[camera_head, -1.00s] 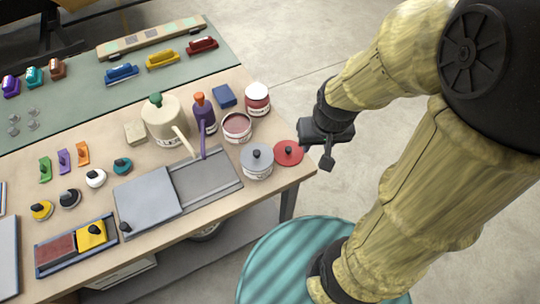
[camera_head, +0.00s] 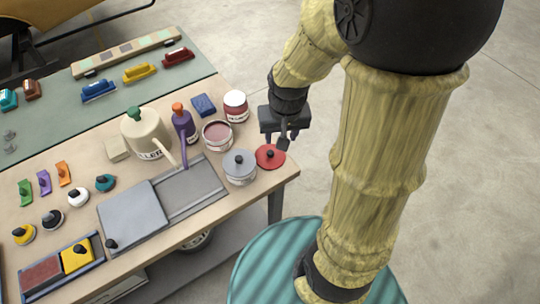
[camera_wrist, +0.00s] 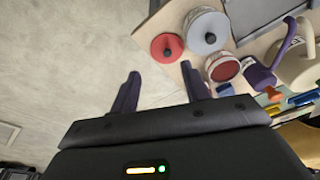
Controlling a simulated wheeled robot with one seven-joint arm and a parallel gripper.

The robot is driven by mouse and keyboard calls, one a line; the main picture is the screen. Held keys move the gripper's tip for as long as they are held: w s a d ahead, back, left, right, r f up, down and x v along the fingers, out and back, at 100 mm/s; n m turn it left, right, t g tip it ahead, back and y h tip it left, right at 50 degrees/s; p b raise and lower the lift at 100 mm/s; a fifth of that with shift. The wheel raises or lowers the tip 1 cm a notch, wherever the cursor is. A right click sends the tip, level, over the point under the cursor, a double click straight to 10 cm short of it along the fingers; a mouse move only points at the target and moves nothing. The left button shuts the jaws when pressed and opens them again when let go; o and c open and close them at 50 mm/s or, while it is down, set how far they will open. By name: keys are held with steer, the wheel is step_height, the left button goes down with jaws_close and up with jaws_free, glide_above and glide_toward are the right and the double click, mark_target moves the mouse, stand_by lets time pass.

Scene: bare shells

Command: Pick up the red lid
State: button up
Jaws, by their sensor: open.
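The red lid (camera_head: 270,155) is a flat round disc with a dark knob, lying on the right corner of the table in the head view. In the wrist view the red lid (camera_wrist: 167,46) lies beyond the fingertips, between them and toward the right one. My gripper (camera_head: 284,140) is just behind the lid at the table's right edge, apart from it as far as I can tell. In the wrist view my gripper (camera_wrist: 162,82) has its two dark fingers spread, with nothing between them. The exact height of the gripper above the table is unclear.
A can with a grey lid (camera_head: 240,166) stands left of the red lid. An open can of red paint (camera_head: 217,136), a red-labelled jar (camera_head: 236,106) and a purple bottle (camera_head: 184,122) stand close behind.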

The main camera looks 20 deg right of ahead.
steer(key=w+f+m+g, duration=0.2)
steer(key=w+f+m, duration=0.1)
steer(key=w, duration=0.7)
steer(key=shift+d+f+m, duration=0.3)
steer(key=shift+m, duration=0.2)
steer(key=p, duration=0.3)
glide_above(270, 152)
steer(key=f, duration=1.2)
steer(key=shift+s+d+f, duration=0.1)
steer(key=shift+s+d, duration=0.05)
steer(key=shift+d, duration=0.1)
steer(key=shift+f, duration=0.1)
steer(key=shift+w+a+f+p, duration=0.1)
steer(key=shift+f+p, duration=0.3)
steer(key=shift+f, duration=0.85)
steer(key=shift+w+a+f+p, duration=0.1)
steer(key=shift+f+p, duration=0.3)
steer(key=shift+f, duration=0.85)
